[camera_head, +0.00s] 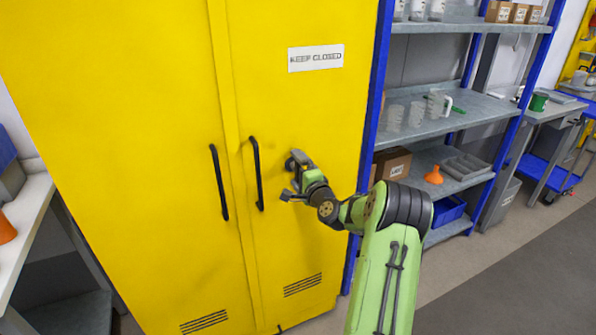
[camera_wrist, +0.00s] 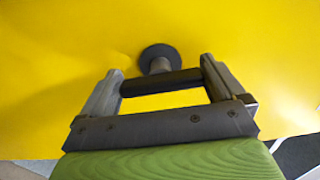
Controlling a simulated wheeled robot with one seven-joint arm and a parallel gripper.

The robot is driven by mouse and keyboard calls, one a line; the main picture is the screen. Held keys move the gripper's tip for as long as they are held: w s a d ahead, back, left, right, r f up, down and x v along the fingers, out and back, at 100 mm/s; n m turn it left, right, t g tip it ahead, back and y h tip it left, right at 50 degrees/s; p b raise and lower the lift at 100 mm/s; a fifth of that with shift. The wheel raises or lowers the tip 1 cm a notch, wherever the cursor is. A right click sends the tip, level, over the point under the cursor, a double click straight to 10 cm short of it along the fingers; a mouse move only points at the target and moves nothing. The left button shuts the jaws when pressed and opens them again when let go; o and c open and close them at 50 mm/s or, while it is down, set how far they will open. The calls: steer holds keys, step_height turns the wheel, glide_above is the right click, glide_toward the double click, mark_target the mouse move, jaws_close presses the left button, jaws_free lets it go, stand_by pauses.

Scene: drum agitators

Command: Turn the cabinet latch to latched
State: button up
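The yellow cabinet (camera_head: 285,95) has two closed doors with black bar handles. Its latch (camera_head: 292,161) is a small dark knob on the right door, right of the handles. In the wrist view the latch shows as a round dark plate (camera_wrist: 160,55) with a short grey stem and a dark crossbar (camera_wrist: 165,80). The crossbar lies roughly level in that picture. My gripper (camera_wrist: 160,82) is at the latch with its fingers wide apart, one on each side of the crossbar. The bar's ends come close to both fingers; I cannot tell whether they touch. In the head view my gripper (camera_head: 293,178) partly hides the latch.
A blue-framed shelf (camera_head: 455,110) with jars, boxes and an orange funnel (camera_head: 434,174) stands right of the cabinet, close to my arm. A bench (camera_head: 25,225) stands at the left. Grey floor (camera_head: 515,265) is clear at the right.

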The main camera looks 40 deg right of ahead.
steer(key=shift+s, duration=0.1)
steer(key=b+v, duration=0.3)
steer(key=v, duration=1.2)
steer(key=shift+s, duration=0.3)
steer(key=shift+a, duration=0.15)
